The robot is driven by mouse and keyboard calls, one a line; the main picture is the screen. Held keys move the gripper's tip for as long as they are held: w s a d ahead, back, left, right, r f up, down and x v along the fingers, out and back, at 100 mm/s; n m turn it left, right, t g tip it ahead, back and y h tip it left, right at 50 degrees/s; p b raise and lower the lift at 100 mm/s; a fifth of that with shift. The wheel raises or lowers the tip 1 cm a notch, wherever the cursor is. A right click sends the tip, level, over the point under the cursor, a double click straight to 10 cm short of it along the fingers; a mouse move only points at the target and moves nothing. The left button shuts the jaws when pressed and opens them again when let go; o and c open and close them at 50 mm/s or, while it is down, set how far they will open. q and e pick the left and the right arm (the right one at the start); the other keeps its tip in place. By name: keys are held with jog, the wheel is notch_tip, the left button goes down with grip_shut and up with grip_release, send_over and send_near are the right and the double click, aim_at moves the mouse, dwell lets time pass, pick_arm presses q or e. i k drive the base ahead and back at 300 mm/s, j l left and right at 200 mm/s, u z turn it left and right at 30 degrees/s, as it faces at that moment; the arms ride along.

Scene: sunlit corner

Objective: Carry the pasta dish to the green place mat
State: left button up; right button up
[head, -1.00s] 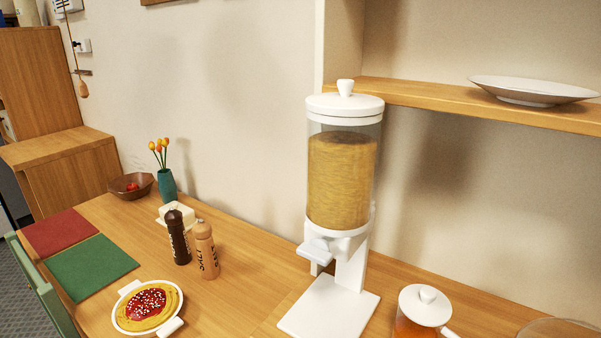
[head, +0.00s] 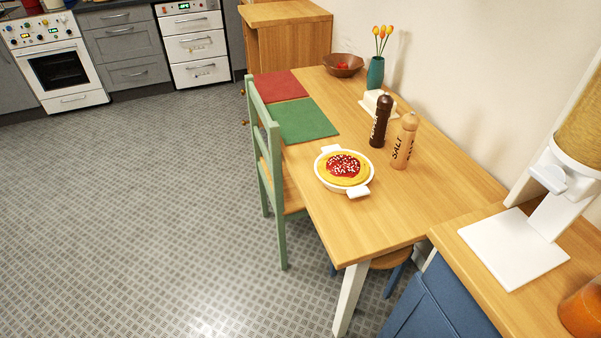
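The pasta dish (head: 344,169) is a white round dish with two handles, holding yellow pasta topped with red sauce and white bits. It stands upright on the wooden table (head: 440,197), near its left edge. The green place mat (head: 303,120) lies flat behind the dish on the same table, a short stretch of bare wood between them. Neither of my grippers shows in the head view.
A pepper mill (head: 380,122) and a salt mill (head: 404,141) stand right of the dish. A red mat (head: 279,86), bowl (head: 343,65), vase (head: 375,73) and butter dish (head: 377,101) are farther back. A green chair (head: 263,150) stands at the left edge. Open floor (head: 130,210) lies left.

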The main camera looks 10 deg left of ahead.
aim_at(300, 119)
jog(key=z, duration=0.35)
jog(key=j+z, duration=1.5)
jog(key=k+l, duration=0.05)
